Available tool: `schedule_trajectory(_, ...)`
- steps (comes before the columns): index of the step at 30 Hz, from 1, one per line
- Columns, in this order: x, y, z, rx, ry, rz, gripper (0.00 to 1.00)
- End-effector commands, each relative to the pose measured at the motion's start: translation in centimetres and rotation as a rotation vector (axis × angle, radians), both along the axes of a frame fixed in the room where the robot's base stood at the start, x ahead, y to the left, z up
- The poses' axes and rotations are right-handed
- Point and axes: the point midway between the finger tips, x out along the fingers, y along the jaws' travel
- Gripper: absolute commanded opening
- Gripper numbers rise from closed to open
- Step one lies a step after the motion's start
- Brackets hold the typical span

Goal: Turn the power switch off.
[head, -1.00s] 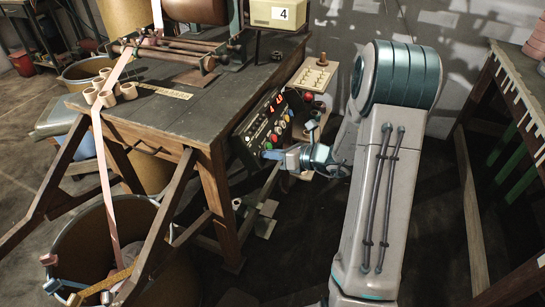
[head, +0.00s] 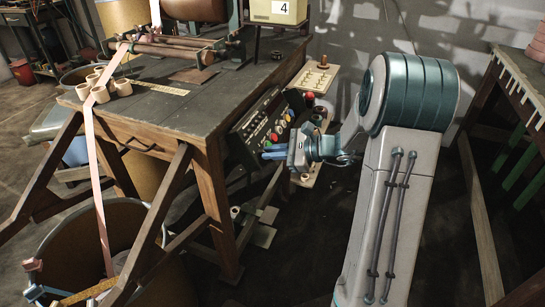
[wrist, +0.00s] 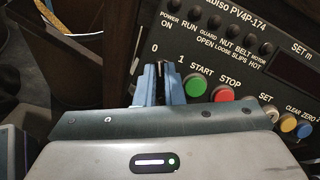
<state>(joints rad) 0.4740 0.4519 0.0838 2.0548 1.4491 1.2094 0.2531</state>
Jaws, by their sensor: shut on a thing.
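The black control panel (head: 246,141) is mounted at the right end of the wooden bench. In the wrist view the panel (wrist: 215,22) shows the power label, "ON", and the marks 0 and 1. My gripper (head: 268,151) reaches the panel's lower left corner from the right. In the wrist view my gripper (wrist: 159,76) has its two blue fingers shut on the small dark power switch (wrist: 160,67), below and between the marks 0 and 1.
A green START button (wrist: 195,85) and a red STOP button (wrist: 222,94) sit close right of the fingers. The bench (head: 190,115) carries rollers and pale tape. A small pegged shelf (head: 318,80) stands behind the panel. Another table (head: 490,110) is at the right.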

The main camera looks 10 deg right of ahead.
Motion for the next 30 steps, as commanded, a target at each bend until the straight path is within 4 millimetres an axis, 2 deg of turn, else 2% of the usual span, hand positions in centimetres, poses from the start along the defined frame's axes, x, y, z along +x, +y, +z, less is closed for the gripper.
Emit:
schedule_trajectory(9,-0.04,-0.03,-0.14,-0.067,-0.091,0.065,0.00)
schedule_trajectory(26,-0.05,-0.03,-0.05,-0.083,-0.112,0.081,0.00)
schedule_trajectory(27,-0.05,-0.03,-0.05,-0.083,-0.112,0.081,0.14)
schedule_trajectory(29,-0.05,-0.03,-0.05,-0.082,-0.111,0.080,0.30)
schedule_trajectory(30,-0.04,-0.03,-0.05,-0.082,-0.111,0.080,0.30)
